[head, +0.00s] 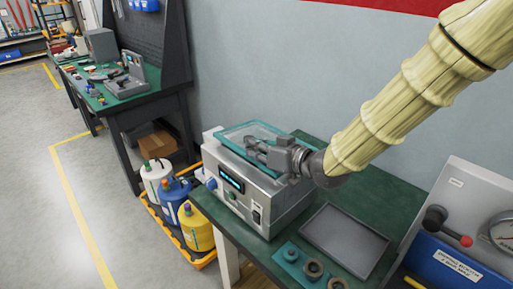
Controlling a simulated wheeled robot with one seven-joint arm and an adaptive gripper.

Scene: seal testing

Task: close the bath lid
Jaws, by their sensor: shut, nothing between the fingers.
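The bath (236,188) is a grey-white box with a lit display and a switch on its front, standing on the green table. Its teal, see-through lid (245,133) lies over the top and looks flat or nearly so; I cannot tell whether it is fully down. My gripper (252,145) is shut and empty, over the lid's middle. Whether the fingers touch the lid is unclear. The gripper and wrist hide the lid's right part.
A grey tray (345,240) and several small rings lie on the green table (283,247) in front of the bath. Several jugs (174,198) stand in a yellow tray on the floor at left. A wall is close behind.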

